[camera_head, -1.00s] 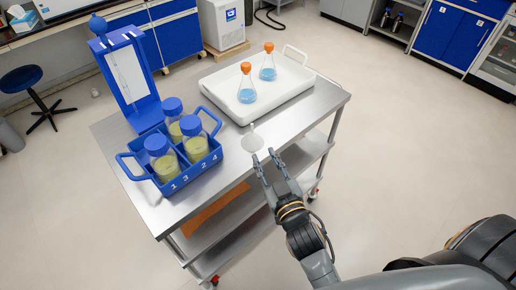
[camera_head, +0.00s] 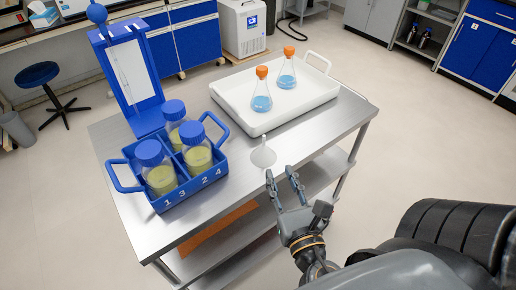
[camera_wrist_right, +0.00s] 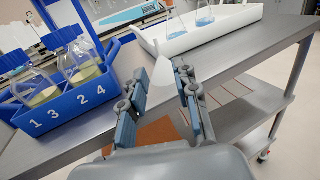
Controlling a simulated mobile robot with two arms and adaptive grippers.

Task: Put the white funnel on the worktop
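The white funnel (camera_head: 263,157) stands wide end down at the near edge of the steel cart top (camera_head: 213,208), just in front of the white tray. My right gripper (camera_head: 281,173) is open, its two fingers apart and pointing at the funnel from the near side. In the right wrist view the funnel (camera_wrist_right: 163,74) shows just beyond and partly between the fingertips of the right gripper (camera_wrist_right: 165,93). I cannot tell whether a finger touches it. My left gripper is in neither view.
A blue numbered carrier (camera_head: 190,192) with several blue-capped bottles stands left of the funnel, before a blue stand (camera_head: 132,75). The white tray (camera_head: 236,113) holds two orange-capped flasks (camera_head: 262,95) of blue liquid. A lower shelf (camera_head: 240,245) lies under the top. Benches line the back wall.

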